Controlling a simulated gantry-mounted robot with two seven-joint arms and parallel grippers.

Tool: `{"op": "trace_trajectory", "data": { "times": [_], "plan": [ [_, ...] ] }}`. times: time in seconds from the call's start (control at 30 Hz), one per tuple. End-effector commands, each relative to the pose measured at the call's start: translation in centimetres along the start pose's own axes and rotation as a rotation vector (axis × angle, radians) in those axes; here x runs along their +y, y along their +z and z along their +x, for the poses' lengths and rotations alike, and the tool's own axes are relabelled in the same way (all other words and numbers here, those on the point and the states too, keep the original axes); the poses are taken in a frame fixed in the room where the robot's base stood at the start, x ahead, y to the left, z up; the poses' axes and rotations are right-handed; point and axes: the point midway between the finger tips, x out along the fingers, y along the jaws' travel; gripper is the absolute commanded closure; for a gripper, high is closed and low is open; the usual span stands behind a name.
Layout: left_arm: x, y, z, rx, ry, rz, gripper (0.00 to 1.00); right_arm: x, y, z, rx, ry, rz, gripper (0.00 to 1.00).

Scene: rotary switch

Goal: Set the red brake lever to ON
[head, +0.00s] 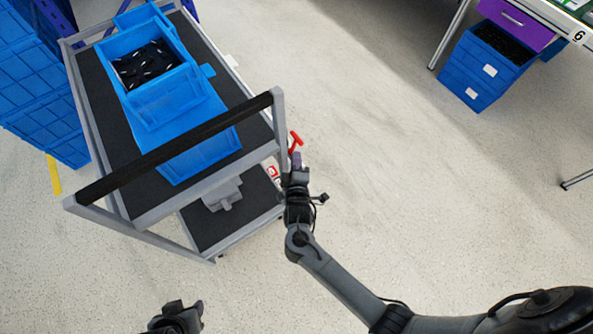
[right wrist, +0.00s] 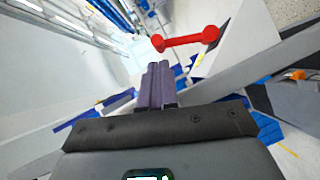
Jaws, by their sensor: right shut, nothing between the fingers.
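The red brake lever (head: 296,141) is a small T-shaped red handle at the right side of the grey cart. In the right wrist view the red lever (right wrist: 187,40) shows as a bar with rounded ends, just beyond the fingertips. My right gripper (head: 297,160) is shut and empty, close to the lever's lower end in the head view. In the right wrist view its purple fingers (right wrist: 157,75) are together, and a small gap shows between them and the lever. My left gripper (head: 178,312) is at the bottom edge, away from the cart; its fingers are unclear.
The grey cart (head: 185,212) carries blue bins (head: 165,98), one with dark parts, and has a black handlebar (head: 180,147). A red and white label (head: 273,172) is beside my right gripper. Stacked blue crates (head: 40,90) stand left.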

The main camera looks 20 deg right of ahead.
Motion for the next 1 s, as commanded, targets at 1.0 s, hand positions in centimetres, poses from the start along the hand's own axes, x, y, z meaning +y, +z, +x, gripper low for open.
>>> {"op": "trace_trajectory", "data": {
  "times": [1.0],
  "plan": [
    [0.0,0.0,-0.1,-0.001,0.001,-0.001,0.57,0.6,0.6,3.4,-0.007,-0.024,0.037,1.0]
  ]
}}
